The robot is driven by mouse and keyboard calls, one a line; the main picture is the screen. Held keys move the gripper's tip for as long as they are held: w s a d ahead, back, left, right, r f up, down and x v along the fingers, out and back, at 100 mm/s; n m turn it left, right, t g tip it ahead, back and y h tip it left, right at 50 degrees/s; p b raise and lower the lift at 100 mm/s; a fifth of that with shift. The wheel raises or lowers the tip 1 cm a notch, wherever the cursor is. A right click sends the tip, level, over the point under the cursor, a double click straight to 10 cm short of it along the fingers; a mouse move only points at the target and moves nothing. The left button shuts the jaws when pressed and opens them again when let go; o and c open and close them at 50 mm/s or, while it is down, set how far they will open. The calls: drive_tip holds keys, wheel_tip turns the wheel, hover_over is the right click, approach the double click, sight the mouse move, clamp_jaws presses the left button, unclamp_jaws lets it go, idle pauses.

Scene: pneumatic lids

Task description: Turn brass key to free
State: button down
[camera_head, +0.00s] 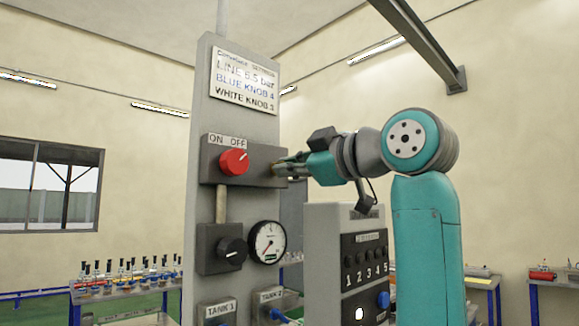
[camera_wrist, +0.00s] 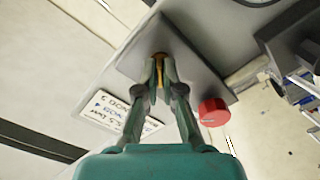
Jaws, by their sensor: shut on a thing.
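The brass key (camera_wrist: 160,62) sits in the dark grey switch box, and it shows as a small yellow piece between my fingertips in the wrist view. My gripper (camera_wrist: 160,85) is shut on the key, with its fingers pointing at the box face. In the head view my gripper (camera_head: 281,168) reaches in from the right to the right part of the box (camera_head: 213,176). The key is mostly hidden there behind the fingers. Which way the key is turned is hard to tell.
A red knob (camera_head: 234,162) under an ON OFF label sits beside the key; it also shows in the wrist view (camera_wrist: 213,111). Below are a black knob (camera_head: 232,250) and a round gauge (camera_head: 268,242). A grey cabinet (camera_head: 322,260) with numbered knobs stands below my arm.

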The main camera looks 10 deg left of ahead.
drive_tip(key=shift+w, duration=0.1)
drive_tip(key=c, duration=1.3)
unclamp_jaws()
drive_tip(key=shift+a, duration=0.15)
drive_tip(key=v, duration=1.2)
